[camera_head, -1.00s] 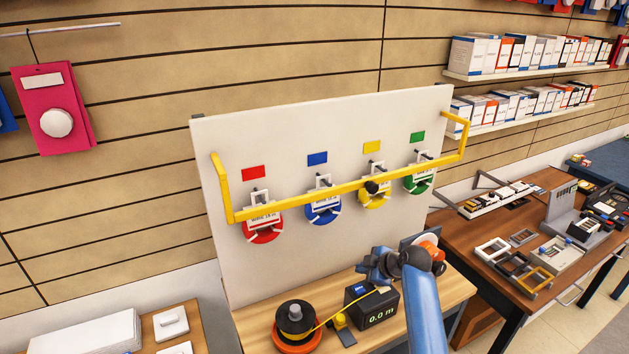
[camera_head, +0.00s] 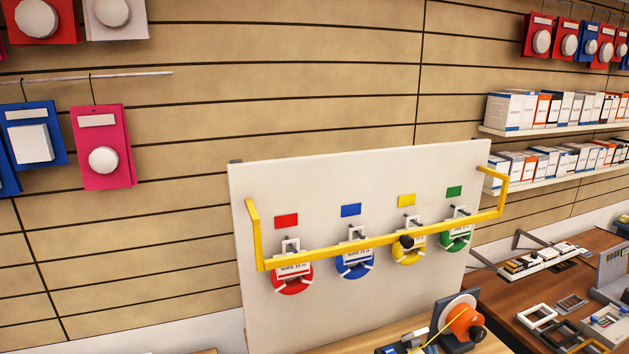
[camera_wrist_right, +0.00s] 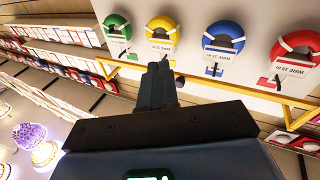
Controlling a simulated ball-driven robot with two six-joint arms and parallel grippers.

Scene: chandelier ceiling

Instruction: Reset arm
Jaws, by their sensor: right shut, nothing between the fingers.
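My right gripper (camera_wrist_right: 164,64) shows in the wrist view, its dark fingers together and empty. It points toward the white board (camera_head: 330,190), apart from it as far as I can tell. I cannot make it out surely in the head view. My left gripper is not in view. Red (camera_head: 293,286), blue (camera_head: 355,272), yellow (camera_head: 409,257) and green (camera_head: 456,244) wire spools hang in a row on the board. The same spools show in the wrist view in reversed order.
A yellow rail (camera_head: 330,250) runs across the front of the spools. An orange reel (camera_head: 463,320) stands on the wooden bench below, with a yellow wire by it. A table (camera_head: 505,300) with frames and parts is at the right. Boxed shelves (camera_head: 550,110) line the wall.

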